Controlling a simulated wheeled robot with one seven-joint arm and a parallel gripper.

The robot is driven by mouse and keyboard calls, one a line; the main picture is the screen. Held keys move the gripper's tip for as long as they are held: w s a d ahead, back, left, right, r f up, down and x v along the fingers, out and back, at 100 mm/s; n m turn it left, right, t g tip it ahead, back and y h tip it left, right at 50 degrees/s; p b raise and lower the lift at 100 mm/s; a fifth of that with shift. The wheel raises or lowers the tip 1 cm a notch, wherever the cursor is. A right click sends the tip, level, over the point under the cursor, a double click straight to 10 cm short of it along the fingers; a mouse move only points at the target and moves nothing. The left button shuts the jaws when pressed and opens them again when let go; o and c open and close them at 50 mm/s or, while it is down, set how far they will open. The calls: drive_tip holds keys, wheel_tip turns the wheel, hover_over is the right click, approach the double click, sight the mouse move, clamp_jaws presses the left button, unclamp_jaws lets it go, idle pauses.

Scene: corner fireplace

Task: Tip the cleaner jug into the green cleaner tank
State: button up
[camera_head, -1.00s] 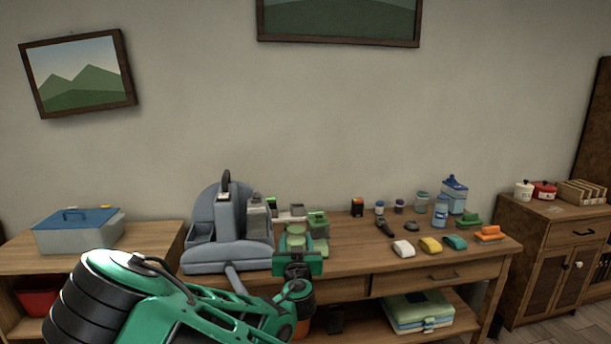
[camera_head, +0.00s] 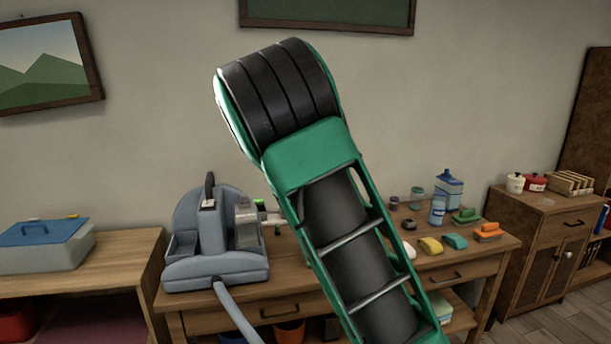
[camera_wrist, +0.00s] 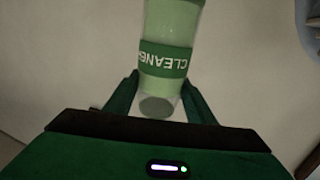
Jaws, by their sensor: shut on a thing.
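The cleaner jug (camera_wrist: 170,25) fills the upper middle of the wrist view. It is pale green and see-through, with a dark green band whose CLEANER lettering appears upside down. My gripper (camera_wrist: 160,88) is shut on it, with one green finger on each side. In the head view my raised arm hides both my gripper and the jug. A grey machine (camera_head: 215,268) with a clear grey container (camera_head: 247,228) stands on the table, left of my arm. A small green-topped item (camera_head: 262,204) shows beside that container. I cannot make out the green cleaner tank for sure; my arm covers that part of the table.
The wooden table (camera_head: 470,254) holds a blue-and-white jug (camera_head: 449,190), a blue bottle (camera_head: 438,210) and several sponges and brushes at its right. A blue-lidded box (camera_head: 40,240) stands on the left table. A cabinet (camera_head: 545,232) stands at the right.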

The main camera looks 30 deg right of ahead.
drive_tip(key=f+n, duration=0.1)
drive_tip(key=n, duration=0.1)
drive_tip(key=d+f+n+t, duration=0.1)
drive_tip(key=f+n, duration=0.1)
drive_tip(key=n, duration=0.1)
drive_tip(key=f+n+t, duration=0.1)
drive_tip(key=f+n, duration=0.1)
drive_tip(key=shift+s+d+f+n, duration=0.15)
drive_tip(key=shift+d+n, duration=0.1)
drive_tip(key=shift+n, duration=0.15)
drive_tip(key=shift+d+f+n+t+y, duration=0.15)
drive_tip(key=shift+f+n+t, duration=0.15)
drive_tip(key=shift+f+n, duration=0.55)
drive_tip(key=shift+d+f+n+t+y, duration=0.15)
drive_tip(key=shift+f+n+t, duration=0.25)
drive_tip(key=shift+n, duration=0.75)
drive_tip(key=shift+s+f, duration=0.1)
drive_tip(key=shift+s, duration=0.05)
drive_tip(key=shift+s+d+f+n+t+y, duration=0.15)
drive_tip(key=shift+f+n+y, duration=0.15)
drive_tip(key=shift+n, duration=0.45)
drive_tip(key=shift+w+f+n+t+y, duration=0.15)
drive_tip(key=shift+f+n, duration=0.1)
drive_tip(key=shift+n, duration=0.55)
drive_tip(key=shift+s+d+f+n+t+y, duration=0.1)
drive_tip(key=shift+f+n+y, duration=0.2)
drive_tip(key=shift+n, duration=0.45)
idle(2.5)
